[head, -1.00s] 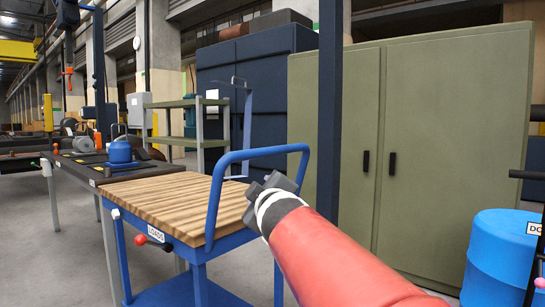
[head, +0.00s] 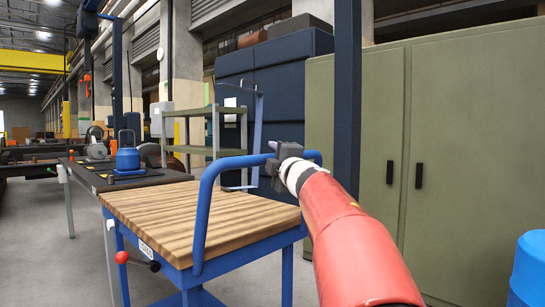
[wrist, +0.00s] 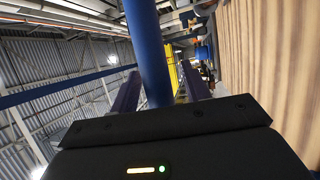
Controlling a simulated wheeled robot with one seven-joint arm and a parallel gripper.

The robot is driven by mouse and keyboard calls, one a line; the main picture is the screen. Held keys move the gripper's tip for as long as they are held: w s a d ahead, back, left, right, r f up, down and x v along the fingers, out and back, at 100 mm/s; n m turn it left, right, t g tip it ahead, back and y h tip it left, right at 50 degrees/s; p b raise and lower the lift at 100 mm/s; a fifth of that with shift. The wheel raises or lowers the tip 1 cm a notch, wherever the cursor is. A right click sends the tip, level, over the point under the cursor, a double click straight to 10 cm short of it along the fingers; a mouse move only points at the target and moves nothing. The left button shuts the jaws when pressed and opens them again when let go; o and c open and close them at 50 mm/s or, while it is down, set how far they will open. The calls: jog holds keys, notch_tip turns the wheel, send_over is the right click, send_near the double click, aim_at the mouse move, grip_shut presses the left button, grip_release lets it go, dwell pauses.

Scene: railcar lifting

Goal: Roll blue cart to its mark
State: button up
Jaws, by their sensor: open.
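The blue cart (head: 190,268) stands in the middle of the head view, with a wooden top (head: 160,215). Its raised blue push handle (head: 203,215) is on the near right side; the bar also shows in the wrist view (wrist: 148,50). My gripper (head: 277,166) is at the handle's upper bar. In the wrist view my open fingers (wrist: 160,92) have the blue bar between them; contact is unclear. A red-knobbed lever (head: 122,257) and a white label (head: 146,248) are on the cart's side. No floor mark for the cart is visible.
A dark bench (head: 88,178) with a blue weight-like object (head: 127,160) stands beyond the cart's left. A green cabinet (head: 440,140) and dark post (head: 347,100) stand on the right. A blue drum (head: 530,270) is at the right edge. Grey floor (head: 40,240) is open at left.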

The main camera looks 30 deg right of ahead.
jog(key=shift+w+r, duration=0.1)
jog(key=shift+w, duration=0.3)
grip_shut()
